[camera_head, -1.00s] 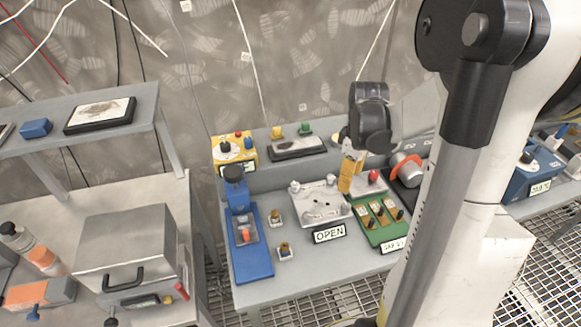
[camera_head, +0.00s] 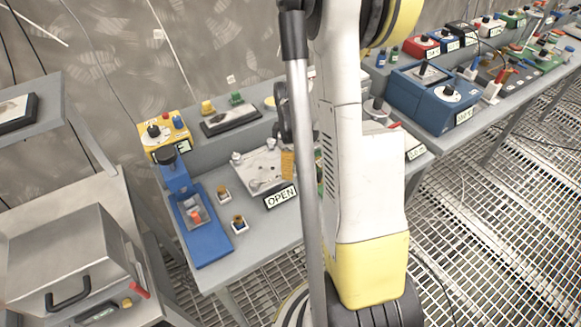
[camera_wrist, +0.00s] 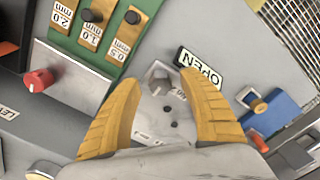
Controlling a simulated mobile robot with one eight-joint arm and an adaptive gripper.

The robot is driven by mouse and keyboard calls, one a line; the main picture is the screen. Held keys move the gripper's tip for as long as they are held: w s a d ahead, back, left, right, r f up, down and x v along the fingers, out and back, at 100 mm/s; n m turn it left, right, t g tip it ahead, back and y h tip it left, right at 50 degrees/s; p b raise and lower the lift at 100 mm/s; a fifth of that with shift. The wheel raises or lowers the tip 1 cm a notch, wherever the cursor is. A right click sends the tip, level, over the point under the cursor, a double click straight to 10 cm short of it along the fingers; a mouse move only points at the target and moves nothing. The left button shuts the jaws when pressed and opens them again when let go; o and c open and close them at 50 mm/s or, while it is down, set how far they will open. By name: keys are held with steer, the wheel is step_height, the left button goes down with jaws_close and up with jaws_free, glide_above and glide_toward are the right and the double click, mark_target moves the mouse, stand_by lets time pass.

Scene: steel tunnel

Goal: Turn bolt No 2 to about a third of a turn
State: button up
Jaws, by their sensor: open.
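The pale bolt plate (camera_head: 257,185) lies on the bench behind the OPEN sign (camera_head: 281,196). Bolts (camera_head: 236,157) (camera_head: 270,143) stand at its far edge; the right side is hidden by my arm. My gripper (camera_wrist: 158,84) is open and empty, its yellow fingers pointing down over the plate. They also show in the head view (camera_head: 287,165). In the wrist view a grey hex bolt head (camera_wrist: 158,77) sits between the fingertips, with visible room on both sides. Whether it is bolt No 2 I cannot tell; the plate's lettering is too small or covered.
A green panel with black knobs (camera_wrist: 92,15) and a red knob (camera_wrist: 38,80) lie beside the plate. A blue fixture (camera_head: 203,222) stands at left, with small blocks (camera_head: 239,225) nearby. A blue box (camera_head: 433,95) is on the right bench.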

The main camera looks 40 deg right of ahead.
jaws_close()
steer(key=shift+m, duration=0.3)
